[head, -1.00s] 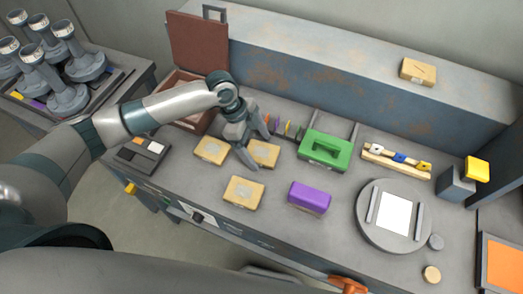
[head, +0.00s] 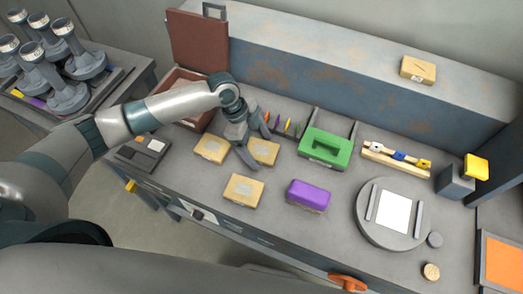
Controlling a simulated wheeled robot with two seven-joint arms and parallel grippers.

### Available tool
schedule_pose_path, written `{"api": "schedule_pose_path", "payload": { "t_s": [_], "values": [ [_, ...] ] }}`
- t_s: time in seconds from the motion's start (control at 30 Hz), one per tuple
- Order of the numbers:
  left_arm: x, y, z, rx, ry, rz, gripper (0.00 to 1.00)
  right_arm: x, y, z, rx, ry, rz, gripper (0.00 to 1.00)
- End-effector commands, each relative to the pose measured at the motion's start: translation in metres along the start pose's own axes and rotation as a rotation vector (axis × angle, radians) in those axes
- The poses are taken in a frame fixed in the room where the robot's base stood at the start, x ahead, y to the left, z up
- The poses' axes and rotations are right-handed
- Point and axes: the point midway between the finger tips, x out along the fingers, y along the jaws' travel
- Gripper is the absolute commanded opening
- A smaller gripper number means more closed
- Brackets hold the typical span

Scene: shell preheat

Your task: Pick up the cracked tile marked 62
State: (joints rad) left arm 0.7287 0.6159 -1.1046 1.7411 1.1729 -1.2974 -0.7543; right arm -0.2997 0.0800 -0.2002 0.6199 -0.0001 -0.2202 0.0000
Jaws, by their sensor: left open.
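Three tan tiles lie on the bench near my left gripper: a left tile (head: 210,149), a right tile (head: 265,153) and a front tile (head: 243,190). A fourth tan tile (head: 418,70) with a dark crack-like line lies on the raised ledge at the back right. Markings on the tiles are too small to read, so I cannot tell which is 62. My left gripper (head: 257,152) is open above the right tile, its fingers partly covering that tile's left side. I cannot tell whether it touches the tile. My right gripper is not in view.
A green block (head: 325,149) and a purple block (head: 309,195) stand right of the tiles. A round grey plate (head: 364,229) with a white square is further right. An open brown box (head: 199,42) stands behind my left arm. The raised ledge (head: 300,75) borders the back.

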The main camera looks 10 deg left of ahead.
Motion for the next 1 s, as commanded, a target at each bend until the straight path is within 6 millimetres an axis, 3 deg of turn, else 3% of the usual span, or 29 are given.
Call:
{"api": "schedule_pose_path", "payload": {
  "t_s": [0.03, 0.23, 0.67, 0.93, 1.0],
  "values": [
    [0.0, 0.0, 0.0, 0.0, 0.0, 0.0, 0.76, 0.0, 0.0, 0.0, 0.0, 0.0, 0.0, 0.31],
    [0.0, 0.0, 0.0, 0.0, 0.0, 0.0, 0.3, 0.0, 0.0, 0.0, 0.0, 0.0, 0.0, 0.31],
    [-0.006, -0.001, -0.003, 0.001, 0.002, -0.002, 0.3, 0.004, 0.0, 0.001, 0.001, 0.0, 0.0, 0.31],
    [-0.037, -0.002, -0.016, 0.003, 0.002, -0.005, 0.3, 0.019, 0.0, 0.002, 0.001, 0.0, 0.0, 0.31],
    [-0.041, 0.007, -0.026, 0.006, 0.004, -0.001, 0.3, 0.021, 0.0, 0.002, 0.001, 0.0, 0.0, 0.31]
  ]
}}
